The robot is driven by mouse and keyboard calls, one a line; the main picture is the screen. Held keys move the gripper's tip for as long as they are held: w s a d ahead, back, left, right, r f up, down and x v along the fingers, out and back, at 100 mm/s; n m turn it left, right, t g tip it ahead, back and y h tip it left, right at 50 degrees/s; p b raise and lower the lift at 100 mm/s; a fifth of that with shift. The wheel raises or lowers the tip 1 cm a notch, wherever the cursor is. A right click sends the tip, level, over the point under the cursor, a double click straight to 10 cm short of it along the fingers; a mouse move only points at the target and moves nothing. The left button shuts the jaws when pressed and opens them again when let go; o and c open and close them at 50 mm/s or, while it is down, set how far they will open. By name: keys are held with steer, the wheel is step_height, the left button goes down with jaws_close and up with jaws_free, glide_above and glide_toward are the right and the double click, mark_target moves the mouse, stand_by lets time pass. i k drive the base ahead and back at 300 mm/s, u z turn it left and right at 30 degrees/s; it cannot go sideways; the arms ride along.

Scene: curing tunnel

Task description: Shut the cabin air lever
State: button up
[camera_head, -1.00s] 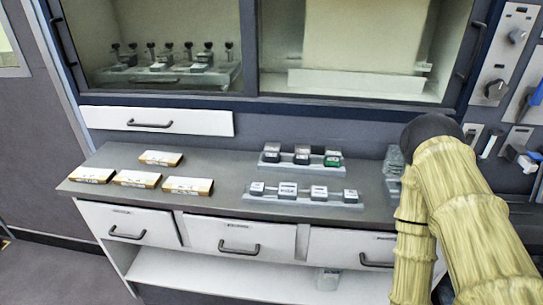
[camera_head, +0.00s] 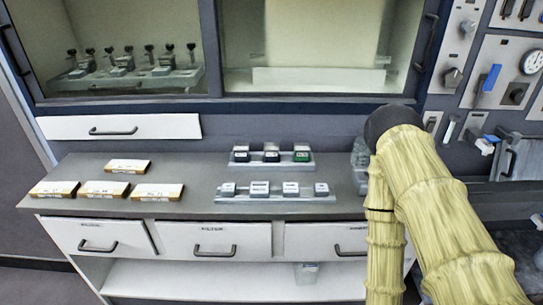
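A blue-handled lever (camera_head: 489,79) stands tilted on a light panel (camera_head: 512,60) at the upper right of the head view. A smaller lever with a white and blue end (camera_head: 483,145) sticks out below it. No label on either is readable, so I cannot tell which is the cabin air lever. My arm, in a yellow ribbed sleeve, rises at the right, left of and below these levers. My gripper is not in view.
A round gauge (camera_head: 534,60) and dark knobs (camera_head: 452,77) share the wall panels. A grey counter (camera_head: 200,165) carries labelled boxes (camera_head: 104,189) and small blocks in racks (camera_head: 271,157). Drawers (camera_head: 216,240) lie below. A glass-fronted cabinet (camera_head: 330,45) stands behind.

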mark_target(488, 86)
steer(key=z, duration=1.15)
steer(key=k, duration=0.4)
steer(key=z, duration=0.5)
steer(key=i, duration=0.65)
steer(key=u, duration=0.3)
